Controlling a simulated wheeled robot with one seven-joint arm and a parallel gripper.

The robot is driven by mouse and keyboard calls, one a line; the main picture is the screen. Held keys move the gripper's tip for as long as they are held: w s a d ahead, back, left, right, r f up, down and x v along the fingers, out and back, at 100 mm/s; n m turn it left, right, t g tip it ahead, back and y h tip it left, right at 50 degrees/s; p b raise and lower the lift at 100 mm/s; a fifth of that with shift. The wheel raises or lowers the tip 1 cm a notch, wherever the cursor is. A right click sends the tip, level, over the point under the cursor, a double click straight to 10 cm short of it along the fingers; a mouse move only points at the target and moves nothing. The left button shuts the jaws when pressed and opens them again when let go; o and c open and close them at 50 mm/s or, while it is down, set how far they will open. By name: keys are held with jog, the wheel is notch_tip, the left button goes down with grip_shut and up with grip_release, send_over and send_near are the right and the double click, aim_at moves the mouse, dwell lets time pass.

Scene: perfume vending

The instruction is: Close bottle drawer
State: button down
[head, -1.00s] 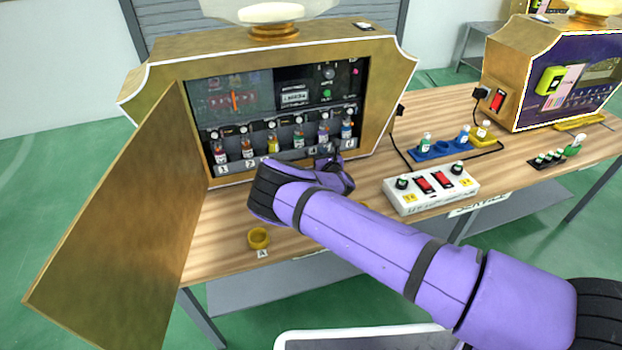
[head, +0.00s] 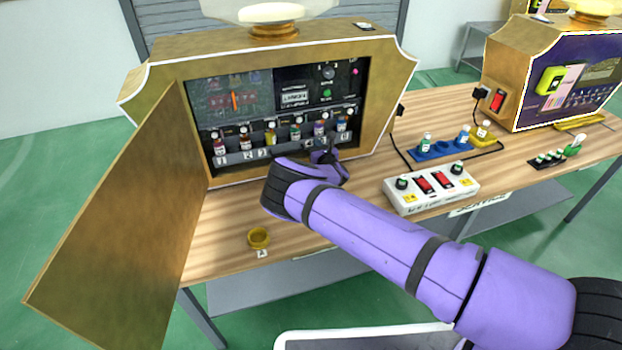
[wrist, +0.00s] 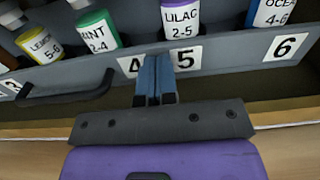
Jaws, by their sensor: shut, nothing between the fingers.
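The bottle drawer (head: 233,158) is a grey numbered tray low inside the golden machine. It holds a row of small labelled bottles (head: 271,136). In the wrist view its front panel (wrist: 225,56) spans the picture, with a black bar handle (wrist: 75,91) at left. My gripper (wrist: 154,58) has its blue fingers together and empty. Their tips are at the panel, between the number 4 and number 5 labels, right of the handle, and seem to touch it. In the head view my gripper (head: 326,156) is partly hidden by my purple wrist. How far the drawer sticks out is hard to tell.
The machine's golden door (head: 120,225) hangs open at left. A white switch box (head: 430,188) and a blue bottle rack (head: 440,150) stand to the right. A second machine (head: 555,80) is farther right.

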jog(key=shift+s, duration=0.1)
jog(key=shift+v, duration=5.95)
jog(key=shift+r, duration=0.1)
